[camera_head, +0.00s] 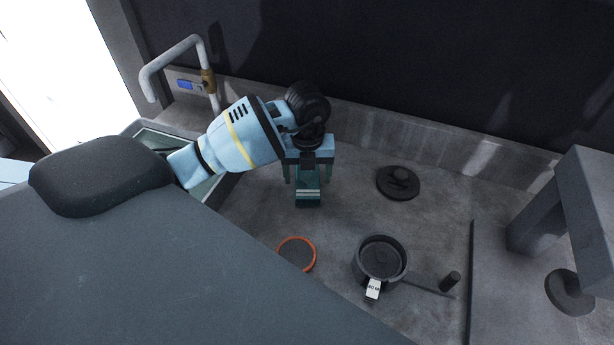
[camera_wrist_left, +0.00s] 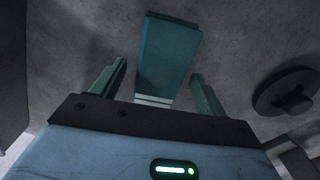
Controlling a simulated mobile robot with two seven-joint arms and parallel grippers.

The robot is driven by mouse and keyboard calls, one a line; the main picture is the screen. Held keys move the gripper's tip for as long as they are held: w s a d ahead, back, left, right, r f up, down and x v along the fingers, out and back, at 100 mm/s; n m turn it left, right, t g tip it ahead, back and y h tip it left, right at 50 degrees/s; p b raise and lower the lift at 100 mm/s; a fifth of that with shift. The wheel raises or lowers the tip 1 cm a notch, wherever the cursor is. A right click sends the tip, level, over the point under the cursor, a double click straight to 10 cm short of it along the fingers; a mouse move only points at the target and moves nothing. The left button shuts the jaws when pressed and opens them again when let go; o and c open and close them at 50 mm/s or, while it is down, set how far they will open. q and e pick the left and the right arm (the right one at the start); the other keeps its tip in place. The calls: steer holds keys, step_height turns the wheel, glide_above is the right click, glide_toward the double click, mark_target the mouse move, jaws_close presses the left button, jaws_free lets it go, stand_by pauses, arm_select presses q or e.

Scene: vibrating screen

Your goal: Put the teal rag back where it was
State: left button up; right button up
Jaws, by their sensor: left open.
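The teal rag (camera_head: 308,196) lies flat on the grey counter, a folded strip with pale stripes near one end. My left gripper (camera_head: 307,182) is directly over it, pointing down, with its fingers on either side of the rag. In the left wrist view the rag (camera_wrist_left: 168,55) shows between the two green fingertips of the gripper (camera_wrist_left: 158,85), with a gap on both sides. The gripper is open and holds nothing. Whether the fingertips touch the counter cannot be told. My right gripper is not in view.
A dark round lid (camera_head: 398,183) lies right of the rag. An orange-rimmed disc (camera_head: 297,253) and a dark sieve pan (camera_head: 380,258) with a white label sit nearer. A sink (camera_head: 222,188) with a faucet (camera_head: 198,62) is at left. A grey machine stand (camera_head: 590,205) stands at right.

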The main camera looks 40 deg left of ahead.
mark_target(307, 179)
arm_select(q)
step_height(307, 179, up, 11)
steer(key=shift+p, duration=0.4)
steer(key=shift+f, duration=0.1)
